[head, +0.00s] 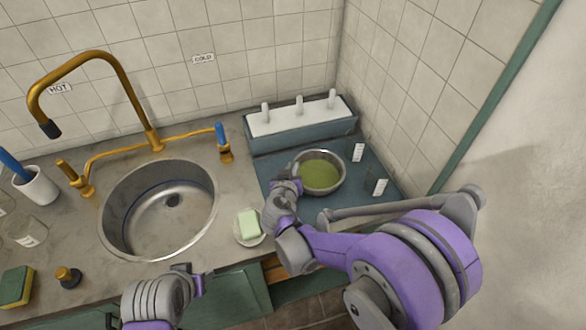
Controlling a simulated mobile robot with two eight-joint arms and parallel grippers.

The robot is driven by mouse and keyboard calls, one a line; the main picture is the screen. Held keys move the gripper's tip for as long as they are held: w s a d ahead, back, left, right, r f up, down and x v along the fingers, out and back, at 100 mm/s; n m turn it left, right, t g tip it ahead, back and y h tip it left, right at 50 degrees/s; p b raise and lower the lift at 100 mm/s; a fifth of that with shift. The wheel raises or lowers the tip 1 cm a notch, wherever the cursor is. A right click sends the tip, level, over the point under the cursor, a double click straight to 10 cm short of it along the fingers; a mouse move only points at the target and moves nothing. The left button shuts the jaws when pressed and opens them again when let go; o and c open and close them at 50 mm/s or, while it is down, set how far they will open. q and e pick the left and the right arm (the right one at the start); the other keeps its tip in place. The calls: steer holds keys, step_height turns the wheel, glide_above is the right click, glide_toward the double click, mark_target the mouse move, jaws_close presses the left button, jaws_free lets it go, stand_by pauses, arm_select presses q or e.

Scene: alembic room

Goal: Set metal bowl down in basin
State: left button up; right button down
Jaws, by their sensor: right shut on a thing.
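The metal bowl (343,184) has green contents and is at the right, over the blue-grey mat (275,168). My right gripper (294,180) is at the bowl's left rim and shut on it. I cannot tell whether the bowl touches the mat. The round steel basin (150,222) is sunk in the counter at the left, with a dark drain and nothing in it. My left gripper (198,280) is low in the view, in front of the counter, apart from the bowl. Its fingers are too small and edge-on to read.
A soap dish (240,238) with pale green soap (249,223) sits between basin and bowl. A brass faucet (110,70) arches over the basin's back. A pegged rack (300,125) stands behind the bowl; small labelled glass pieces (378,187) stand to its right.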

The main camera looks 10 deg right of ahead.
steer(key=c, duration=1)
jaws_free()
steer(key=shift+o, duration=0.2)
steer(key=shift+s+r, duration=0.1)
steer(key=shift+r, duration=0.05)
steer(key=v, duration=1.2)
steer(key=s+d+g, duration=0.1)
steer(key=s+d, duration=0.1)
steer(key=d, duration=0.1)
steer(key=s+d+f+g, duration=0.1)
steer(key=s+d+g, duration=0.1)
steer(key=d, duration=0.2)
steer(key=s+d+f+g, duration=0.1)
steer(key=s+d, duration=0.1)
steer(key=d, duration=0.2)
steer(key=shift+s+d+f+g, duration=0.15)
steer(key=shift+s+f+g, duration=0.15)
steer(key=shift+s, duration=0.1)
steer(key=s+d+f+g+y, duration=0.1)
steer(key=s+d+g+y, duration=0.1)
steer(key=s, duration=0.9)
steer(key=shift+s+n+g+y, duration=0.25)
steer(key=shift+n+g+y, duration=0.15)
steer(key=shift+y, duration=0.4)
